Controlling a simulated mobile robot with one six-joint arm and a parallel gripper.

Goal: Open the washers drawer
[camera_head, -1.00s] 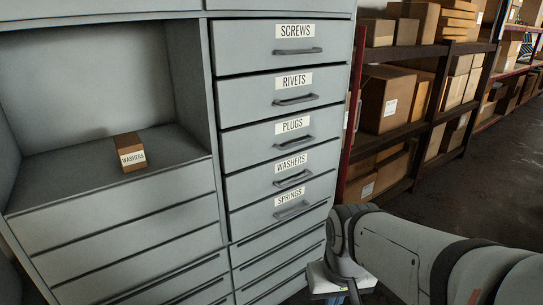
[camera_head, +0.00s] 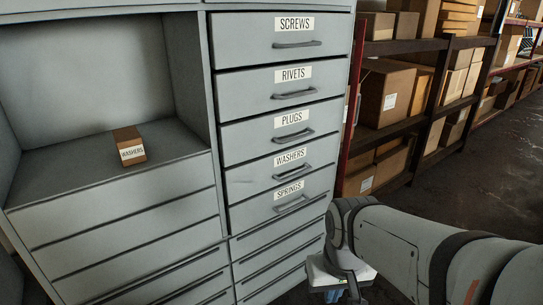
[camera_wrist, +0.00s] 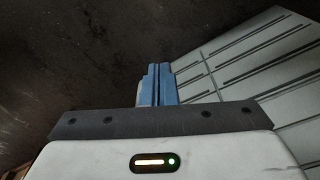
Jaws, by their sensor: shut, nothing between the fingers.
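The washers drawer (camera_head: 250,177) is in the grey cabinet in the head view, below the plugs drawer and above the springs drawer. It looks shut, flush with its neighbours. Its dark bar handle (camera_head: 292,172) sits below the WASHERS label (camera_head: 290,158). My gripper is low at the right of the cabinet in the head view, below the springs drawer. In the wrist view its blue fingers (camera_wrist: 158,84) are together with nothing between them. They are apart from any handle.
A small brown box labelled WASHERS (camera_head: 129,146) stands on the open shelf (camera_head: 60,172) at the left. Shelving with cardboard boxes (camera_head: 386,93) stands to the right. The dark floor (camera_head: 480,185) beyond my arm is clear.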

